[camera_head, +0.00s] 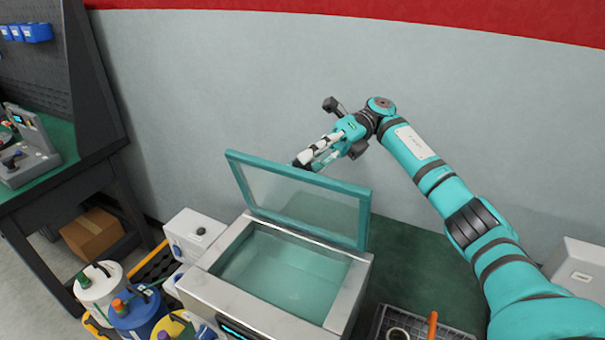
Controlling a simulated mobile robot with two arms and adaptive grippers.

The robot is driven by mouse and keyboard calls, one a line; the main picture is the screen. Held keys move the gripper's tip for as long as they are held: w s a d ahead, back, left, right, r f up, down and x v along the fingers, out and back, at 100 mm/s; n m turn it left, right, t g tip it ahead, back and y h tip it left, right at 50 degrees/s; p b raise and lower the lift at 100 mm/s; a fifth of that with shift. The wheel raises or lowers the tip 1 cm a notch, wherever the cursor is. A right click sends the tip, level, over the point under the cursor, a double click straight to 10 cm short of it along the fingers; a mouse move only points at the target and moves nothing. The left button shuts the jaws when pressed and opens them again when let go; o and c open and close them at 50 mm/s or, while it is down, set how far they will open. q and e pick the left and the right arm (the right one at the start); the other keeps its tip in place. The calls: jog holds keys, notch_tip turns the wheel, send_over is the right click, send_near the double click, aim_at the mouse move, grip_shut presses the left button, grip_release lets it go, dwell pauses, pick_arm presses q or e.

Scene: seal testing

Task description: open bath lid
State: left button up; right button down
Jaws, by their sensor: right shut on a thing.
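The bath (275,322) is a metal-rimmed box with pale teal liquid (283,272) inside. Its lid (300,231) is a clear panel in a teal frame. The lid stands raised and tilted up at the back of the bath, so the opening is uncovered. My right arm reaches in from the right, and its gripper (301,163) is at the lid's upper edge, shut on the lid. The fingertips are partly hidden behind the lid's frame, so the exact contact is hard to see. My left gripper is not in view.
A white box (195,234) stands left of the bath. Several bottles, including a blue one (138,313), are at lower left. A dark tray (455,335) with an orange-handled tool (432,325) lies at right front. A grey wall (240,70) stands behind.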

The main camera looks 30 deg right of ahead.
jog(key=shift+w+d+f, duration=0.1)
jog(key=shift+w+d, duration=0.1)
jog(key=shift+d, duration=0.05)
dwell(0.3)
jog(key=c, duration=1)
grip_release()
jog(key=shift+o, duration=0.2)
notch_tip(320, 180, up, 10)
